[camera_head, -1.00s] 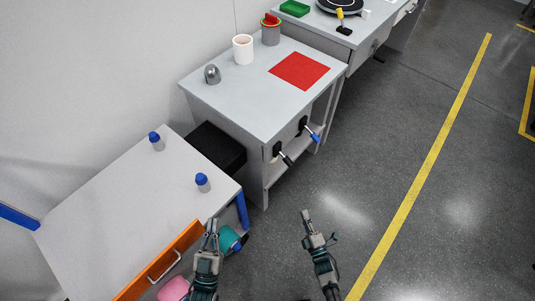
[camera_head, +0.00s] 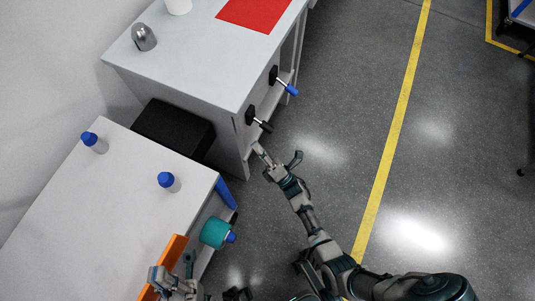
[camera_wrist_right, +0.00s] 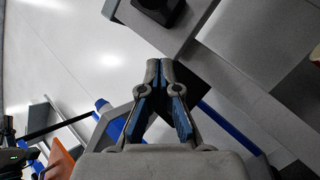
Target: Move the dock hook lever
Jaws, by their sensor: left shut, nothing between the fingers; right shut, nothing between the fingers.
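Two levers stick out from the side of the grey cabinet: one with a black handle (camera_head: 264,126) and one with a blue handle (camera_head: 291,90), each on a black mount. I cannot tell which is the dock hook lever. My right gripper (camera_head: 259,149) is shut and empty, just below the black-handled lever and apart from it. In the right wrist view its fingertips (camera_wrist_right: 160,64) are together, with a dark block at the top edge. My left gripper (camera_head: 158,272) is shut and empty beside the orange drawer front at the bottom.
A white table (camera_head: 120,195) with two blue-capped bottles stands at left, its orange drawer front (camera_head: 172,254) at the lower right. A black box (camera_head: 172,128) sits between table and cabinet.

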